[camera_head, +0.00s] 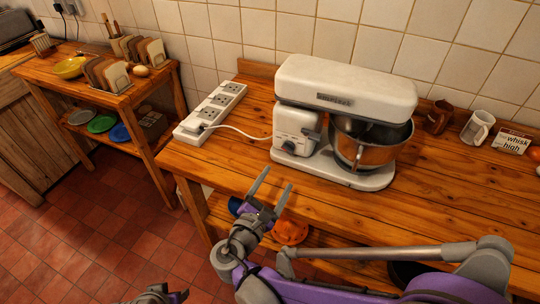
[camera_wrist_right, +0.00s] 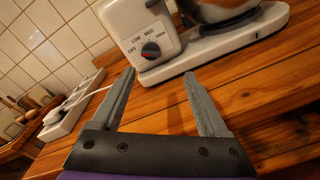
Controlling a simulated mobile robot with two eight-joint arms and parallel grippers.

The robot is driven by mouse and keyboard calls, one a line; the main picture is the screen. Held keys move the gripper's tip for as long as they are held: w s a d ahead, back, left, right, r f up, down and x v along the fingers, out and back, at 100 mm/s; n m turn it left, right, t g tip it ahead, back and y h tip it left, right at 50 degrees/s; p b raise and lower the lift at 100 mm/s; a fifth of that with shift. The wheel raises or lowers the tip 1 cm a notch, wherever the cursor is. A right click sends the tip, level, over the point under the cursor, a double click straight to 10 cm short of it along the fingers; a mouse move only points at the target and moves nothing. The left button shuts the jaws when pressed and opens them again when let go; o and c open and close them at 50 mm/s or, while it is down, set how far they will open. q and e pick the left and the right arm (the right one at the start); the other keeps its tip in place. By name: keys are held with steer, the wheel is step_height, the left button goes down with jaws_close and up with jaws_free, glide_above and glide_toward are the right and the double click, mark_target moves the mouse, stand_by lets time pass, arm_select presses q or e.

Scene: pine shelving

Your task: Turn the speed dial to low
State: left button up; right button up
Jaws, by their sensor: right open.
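A white stand mixer (camera_head: 345,85) with a steel bowl (camera_head: 368,142) stands on the wooden counter. Its dark speed dial (camera_head: 288,147) is low on the front of its left side. In the right wrist view the dial (camera_wrist_right: 151,50) has a red mark, with OFF, LOW, MED and a partly visible further label around it. I cannot tell its exact setting. My right gripper (camera_head: 277,178) is open and empty at the counter's front edge, before the dial and apart from it. Grey and purple parts of my left arm's end show at the bottom edge; its jaws are unclear.
A white power strip (camera_head: 211,112) lies left of the mixer, with a white cord running between them. Mugs (camera_head: 477,127) and a card (camera_head: 512,141) reading "whisk high" stand to the right. The counter before the dial is clear. An orange item (camera_head: 290,232) is on the shelf below.

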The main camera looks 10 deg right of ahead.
mark_target(287, 150)
steer(key=shift+w+a+r+n+t, duration=0.15)
steer(key=shift+a+n+t, duration=0.2)
steer(key=shift+a, duration=0.3)
steer(key=shift+w, duration=0.15)
steer(key=x, duration=1)
steer(key=shift+d, duration=0.2)
jaws_close()
